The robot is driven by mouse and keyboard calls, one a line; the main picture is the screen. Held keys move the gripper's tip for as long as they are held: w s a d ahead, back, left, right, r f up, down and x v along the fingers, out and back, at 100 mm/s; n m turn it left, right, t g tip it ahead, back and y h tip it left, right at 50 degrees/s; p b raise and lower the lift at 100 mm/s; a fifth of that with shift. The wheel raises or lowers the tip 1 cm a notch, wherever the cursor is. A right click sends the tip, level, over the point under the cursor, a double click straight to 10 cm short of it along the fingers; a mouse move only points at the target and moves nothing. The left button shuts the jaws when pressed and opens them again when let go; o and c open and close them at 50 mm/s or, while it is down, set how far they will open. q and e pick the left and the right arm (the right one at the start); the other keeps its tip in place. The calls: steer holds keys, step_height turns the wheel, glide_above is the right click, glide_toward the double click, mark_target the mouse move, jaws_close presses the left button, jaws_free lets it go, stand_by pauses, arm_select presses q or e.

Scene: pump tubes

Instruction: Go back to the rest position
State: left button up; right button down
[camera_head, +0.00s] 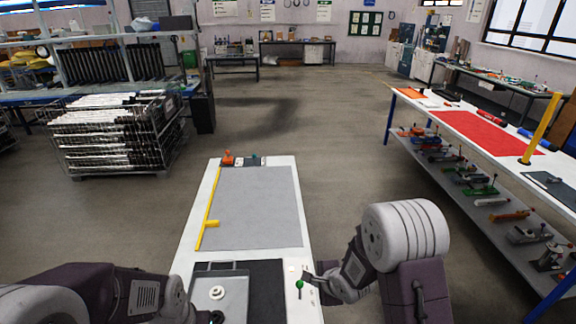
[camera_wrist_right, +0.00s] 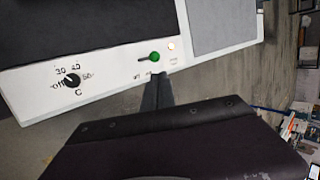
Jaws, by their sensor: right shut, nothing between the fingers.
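My right gripper (camera_head: 308,274) is at the right edge of the white bench panel, next to a green-tipped lever switch (camera_head: 299,285). In the right wrist view my right gripper (camera_wrist_right: 158,78) is shut and empty, with its tips just below the green knob (camera_wrist_right: 153,57). I cannot tell whether it touches the lever. My left arm comes in at the lower left, and its gripper tips are not clearly shown near the grey tray (camera_head: 198,302). A white ring-shaped part (camera_head: 217,292) lies in that tray.
The white bench (camera_head: 190,243) holds a grey mat (camera_head: 260,205), a yellow bar (camera_head: 209,222) and an orange item (camera_head: 228,157). A panel dial (camera_wrist_right: 72,80) is left of the switch. A long table (camera_head: 455,125) with tools stands right. Open floor lies between.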

steer(key=d+r+n+t+h, duration=0.1)
steer(key=d+r, duration=0.3)
steer(key=r, duration=0.6)
steer(key=s+f+n+g, duration=0.1)
steer(key=s+n+g, duration=0.2)
steer(key=s+n, duration=0.5)
steer(key=s+d+f+n+g+h, duration=0.1)
steer(key=s+f+n+g, duration=0.1)
steer(key=s+n, duration=0.6)
steer(key=s+g, duration=0.1)
steer(key=s, duration=0.2)
steer(key=shift+d+g, duration=0.2)
steer(key=shift+g, duration=0.2)
steer(key=shift+w+f, duration=0.1)
